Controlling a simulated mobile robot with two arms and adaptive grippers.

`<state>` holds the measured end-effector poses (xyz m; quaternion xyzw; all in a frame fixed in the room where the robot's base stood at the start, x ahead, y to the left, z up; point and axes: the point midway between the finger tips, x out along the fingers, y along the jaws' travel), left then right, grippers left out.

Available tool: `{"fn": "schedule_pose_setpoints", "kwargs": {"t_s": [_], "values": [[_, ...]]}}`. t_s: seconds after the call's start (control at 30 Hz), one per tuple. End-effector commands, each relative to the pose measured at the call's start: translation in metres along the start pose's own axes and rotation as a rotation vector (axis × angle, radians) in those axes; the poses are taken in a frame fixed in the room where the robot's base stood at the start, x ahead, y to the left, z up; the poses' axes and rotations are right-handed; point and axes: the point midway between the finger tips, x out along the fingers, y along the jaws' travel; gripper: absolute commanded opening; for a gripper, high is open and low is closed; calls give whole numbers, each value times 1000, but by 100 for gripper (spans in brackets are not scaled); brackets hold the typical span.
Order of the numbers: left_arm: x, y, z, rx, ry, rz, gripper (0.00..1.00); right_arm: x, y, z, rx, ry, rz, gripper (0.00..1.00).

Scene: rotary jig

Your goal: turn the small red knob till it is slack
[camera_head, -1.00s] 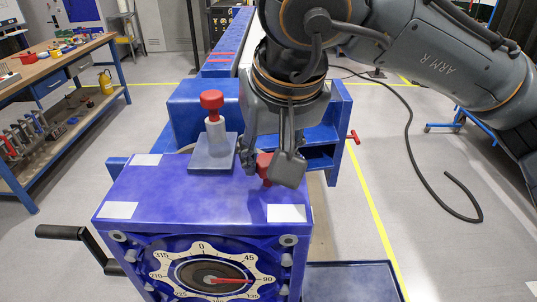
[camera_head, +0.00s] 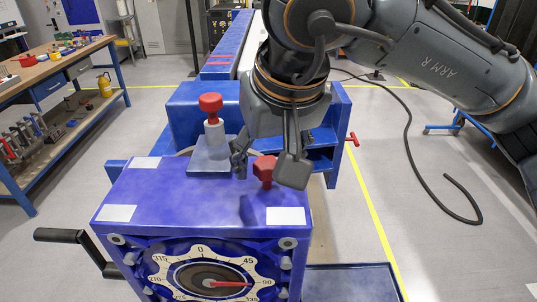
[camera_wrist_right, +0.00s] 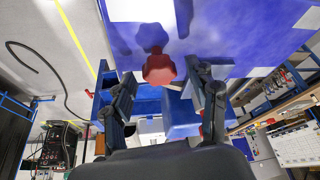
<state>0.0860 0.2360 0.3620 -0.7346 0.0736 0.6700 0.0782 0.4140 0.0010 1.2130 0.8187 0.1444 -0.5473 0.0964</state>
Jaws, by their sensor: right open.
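The small red knob (camera_head: 265,170) stands on the top of the blue jig box (camera_head: 170,195), near its right rear. It also shows in the right wrist view (camera_wrist_right: 159,69), between the two spread fingers. My right gripper (camera_head: 265,175) is open around the knob, one finger on each side. Gaps show between the fingers and the knob, so they look apart from it. A taller red knob (camera_head: 210,102) on a white post stands on a grey plate to the left. My left gripper is not in view.
A black crank handle (camera_head: 65,236) sticks out left of the box. The front dial (camera_head: 206,278) has a red pointer near 90. A blue tray (camera_head: 350,283) lies at lower right. A small red T-handle (camera_head: 352,139) is right of the blue housing.

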Motion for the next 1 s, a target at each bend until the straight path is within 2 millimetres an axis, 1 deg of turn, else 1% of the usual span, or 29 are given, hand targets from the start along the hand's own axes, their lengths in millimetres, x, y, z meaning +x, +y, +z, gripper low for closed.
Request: {"fn": "schedule_pose_setpoints", "kwargs": {"t_s": [0.07,0.17,0.27,0.5,0.63,0.8,1.0], "values": [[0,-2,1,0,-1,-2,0,-2,0,0,0,1,0,58],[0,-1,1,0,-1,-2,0,-11,0,-1,0,2,1,58],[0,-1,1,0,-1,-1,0,-28,0,-1,1,4,-1,58],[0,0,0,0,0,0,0,-80,0,-1,1,3,0,58],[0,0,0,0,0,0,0,-102,0,-1,1,2,0,58],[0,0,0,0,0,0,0,-117,0,0,0,0,0,58],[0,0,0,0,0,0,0,-120,0,0,-1,0,0,58]]}}
